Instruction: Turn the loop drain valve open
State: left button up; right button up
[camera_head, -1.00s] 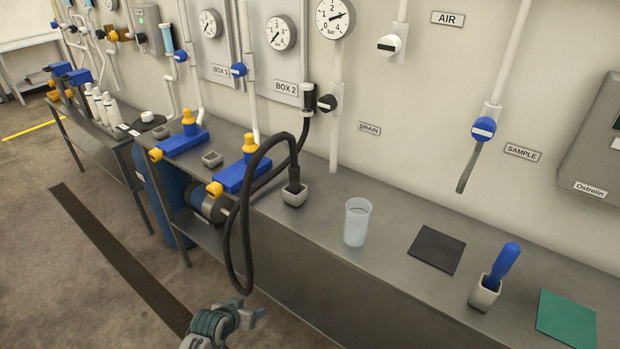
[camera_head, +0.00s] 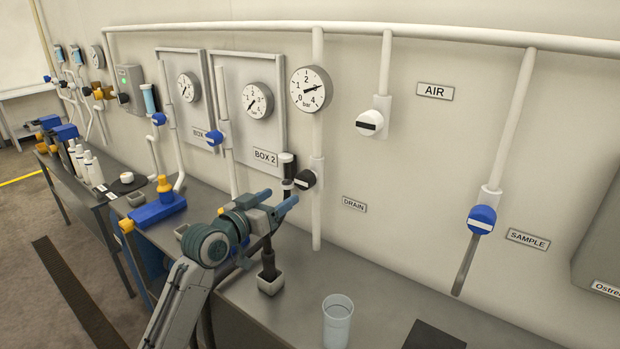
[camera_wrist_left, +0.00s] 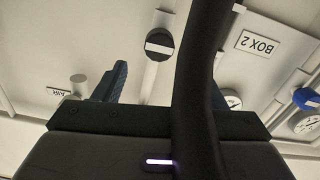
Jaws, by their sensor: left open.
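The drain valve is a round black knob (camera_head: 305,180) with a white bar, on a white vertical pipe left of the DRAIN label (camera_head: 354,204). Its bar lies across the pipe. A black knob with a white bar (camera_wrist_left: 159,44), apparently the same one, shows in the left wrist view ahead of the fingers. My left gripper (camera_head: 276,200) is open with blue fingers, just left of and slightly below the knob, apart from it. A thick black hose (camera_wrist_left: 200,70) crosses the wrist view and hides one finger. My right gripper is in neither view.
The hose's lower end stands in a small grey cup (camera_head: 271,284) below my gripper. A clear beaker (camera_head: 337,322) stands on the counter (camera_head: 390,300). An AIR valve (camera_head: 370,123) and a blue sample valve (camera_head: 481,219) are to the right.

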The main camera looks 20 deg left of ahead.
aim_at(301, 182)
pick_arm(q)
jog(key=x, duration=0.1)
jog(key=p+x, duration=0.1)
jog(key=x, duration=0.3)
jog(key=shift+w+d+r+p, duration=0.1)
jog(key=shift+w+r+p, duration=0.1)
jog(key=shift+r+p, duration=0.15)
jog(key=x, duration=0.3)
jog(key=shift+f+p, duration=0.3)
jog(key=shift+p, duration=0.05)
jog(key=shift+w+d, duration=0.2)
jog(key=shift+w, duration=0.4)
jog(key=shift+f, duration=0.1)
jog(key=shift+c, duration=0.5)
jog(key=c, duration=0.9)
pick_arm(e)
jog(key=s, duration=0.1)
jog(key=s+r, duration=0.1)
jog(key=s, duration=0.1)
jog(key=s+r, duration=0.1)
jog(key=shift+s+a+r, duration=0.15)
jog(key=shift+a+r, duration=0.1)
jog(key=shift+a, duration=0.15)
